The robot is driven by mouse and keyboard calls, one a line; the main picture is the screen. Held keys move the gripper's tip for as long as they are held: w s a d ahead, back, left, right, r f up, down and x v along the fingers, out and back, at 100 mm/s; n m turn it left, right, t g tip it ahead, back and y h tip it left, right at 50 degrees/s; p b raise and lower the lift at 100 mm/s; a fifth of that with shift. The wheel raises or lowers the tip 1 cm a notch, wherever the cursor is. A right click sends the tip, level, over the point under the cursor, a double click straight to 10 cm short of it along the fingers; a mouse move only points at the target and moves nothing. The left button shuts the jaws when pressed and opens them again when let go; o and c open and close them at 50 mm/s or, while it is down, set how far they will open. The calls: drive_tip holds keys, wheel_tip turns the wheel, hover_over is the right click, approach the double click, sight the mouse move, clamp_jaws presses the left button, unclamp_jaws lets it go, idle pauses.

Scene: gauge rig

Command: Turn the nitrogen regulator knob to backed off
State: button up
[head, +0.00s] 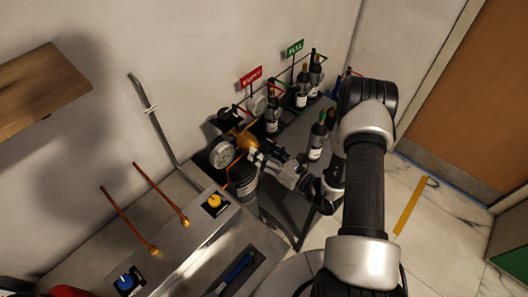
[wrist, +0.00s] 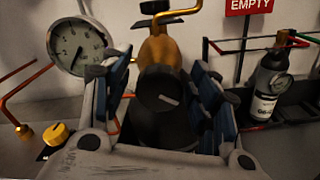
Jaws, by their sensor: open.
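A dark round knob (wrist: 160,90) with a pale pointer mark and small lettering faces me in the wrist view. It sits in front of a brass regulator body (wrist: 160,50), which also shows in the head view (head: 243,137). A round white gauge (wrist: 78,46) is on its left; in the head view the gauge (head: 222,154) sits left of the brass body. My gripper (wrist: 160,78) is open, with one blue-padded finger on each side of the knob. I cannot tell whether either finger touches it. In the head view, my gripper (head: 262,158) hides the knob.
A red EMPTY sign (head: 251,77) and green FULL sign (head: 295,47) stand behind several dark bottles (head: 302,92) on a grey bench. A yellow knob (head: 215,202) and blue knob (head: 125,281) are on the near counter. Copper pipes (head: 160,193) rise there. Floor at right holds a yellow bar (head: 407,210).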

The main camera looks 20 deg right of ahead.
drive_tip(key=c, duration=1.1)
